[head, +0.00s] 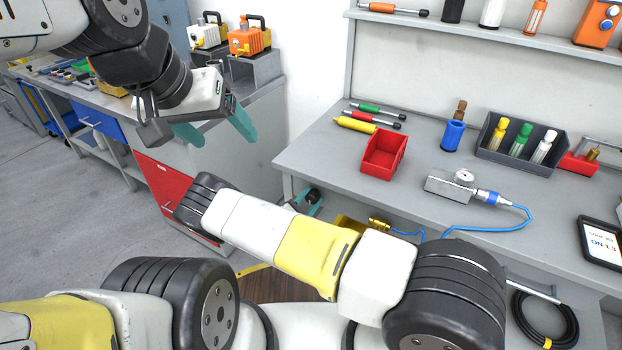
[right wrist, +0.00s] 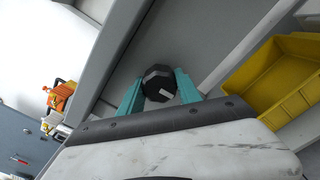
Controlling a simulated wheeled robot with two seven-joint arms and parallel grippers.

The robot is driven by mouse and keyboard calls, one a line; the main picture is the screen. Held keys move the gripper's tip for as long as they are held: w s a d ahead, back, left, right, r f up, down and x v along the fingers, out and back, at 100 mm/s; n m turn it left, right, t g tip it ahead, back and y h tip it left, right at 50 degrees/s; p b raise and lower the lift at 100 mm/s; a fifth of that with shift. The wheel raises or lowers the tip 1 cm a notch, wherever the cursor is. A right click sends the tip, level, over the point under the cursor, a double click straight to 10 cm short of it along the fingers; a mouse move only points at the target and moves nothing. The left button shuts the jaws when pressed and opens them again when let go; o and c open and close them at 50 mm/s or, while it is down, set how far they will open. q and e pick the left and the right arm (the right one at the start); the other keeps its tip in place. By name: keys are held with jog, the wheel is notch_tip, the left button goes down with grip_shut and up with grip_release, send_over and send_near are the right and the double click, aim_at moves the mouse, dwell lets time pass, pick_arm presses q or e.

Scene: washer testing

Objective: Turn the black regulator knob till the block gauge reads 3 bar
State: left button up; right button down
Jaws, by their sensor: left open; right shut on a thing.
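The black regulator knob (right wrist: 158,80) is faceted, with a pale mark on its face. In the right wrist view my right gripper (right wrist: 159,90) is shut on it, one teal finger on each side. In the head view the right gripper (head: 313,203) shows small below the bench edge, partly hidden by my arm. The metal block (head: 447,187) with its round gauge (head: 464,175) lies on the bench top; the reading is too small to make out. My left gripper (head: 215,128) is open and empty, up at the left, away from the bench.
A blue hose (head: 500,226) runs from the block over the bench edge. A red bin (head: 384,154) and a grey bin with bottles (head: 518,142) stand on the bench. A yellow bin (right wrist: 278,78) is beside the right gripper. A tablet (head: 602,241) is at the right edge.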

jog(key=shift+f+m, duration=0.15)
jog(key=shift+m, duration=0.25)
jog(key=c, duration=0.8)
grip_release()
jog(key=shift+c, duration=0.2)
jog(key=shift+s+a, duration=0.1)
jog(key=v, duration=0.7)
jog(key=shift+s+a, duration=0.15)
jog(key=shift+s, duration=0.1)
